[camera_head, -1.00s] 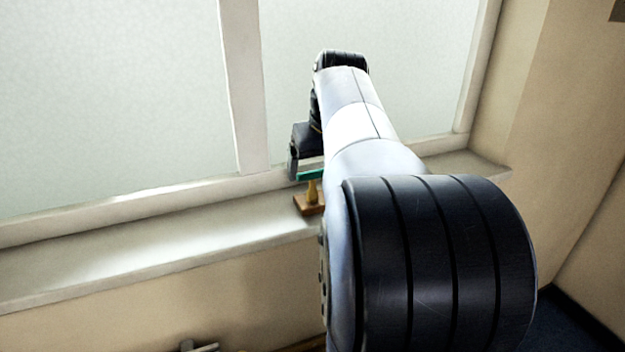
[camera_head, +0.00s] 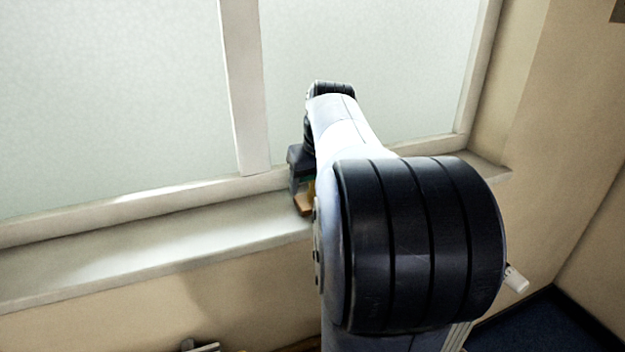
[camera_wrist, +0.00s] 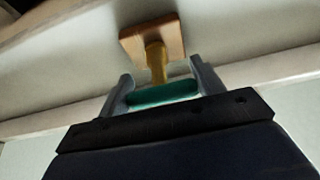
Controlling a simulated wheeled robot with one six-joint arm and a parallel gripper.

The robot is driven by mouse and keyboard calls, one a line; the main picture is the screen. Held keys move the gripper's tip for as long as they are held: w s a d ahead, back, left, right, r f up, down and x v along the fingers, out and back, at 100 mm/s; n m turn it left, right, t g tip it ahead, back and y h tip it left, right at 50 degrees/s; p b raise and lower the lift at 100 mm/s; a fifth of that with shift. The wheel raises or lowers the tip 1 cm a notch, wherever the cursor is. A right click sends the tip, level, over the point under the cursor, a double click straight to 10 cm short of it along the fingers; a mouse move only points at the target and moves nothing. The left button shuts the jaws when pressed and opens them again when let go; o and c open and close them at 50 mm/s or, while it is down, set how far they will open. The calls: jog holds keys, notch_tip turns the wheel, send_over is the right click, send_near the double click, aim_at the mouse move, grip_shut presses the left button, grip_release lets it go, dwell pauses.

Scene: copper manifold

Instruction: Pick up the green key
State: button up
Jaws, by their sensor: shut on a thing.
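The green key (camera_wrist: 165,93) is a green bar lying crosswise between the two grey fingers of my gripper (camera_wrist: 160,82) in the wrist view. My gripper is shut on it. A yellow post (camera_wrist: 157,63) on a square wooden base (camera_wrist: 173,33) meets the key's edge in this view; I cannot tell whether they touch. In the head view my gripper (camera_head: 299,188) is low at the windowsill, just above the wooden base (camera_head: 304,207). The key is almost wholly hidden there by my gripper and arm.
The pale windowsill (camera_head: 180,244) runs along the frosted window (camera_head: 110,100), with bare sill to the left of the base. The window frame's upright (camera_head: 246,100) stands close behind my gripper. A beige wall (camera_head: 560,130) is on the right.

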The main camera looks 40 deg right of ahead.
jog(key=c, duration=0.3)
jog(key=shift+r, duration=0.1)
jog(key=shift+c, duration=0.2)
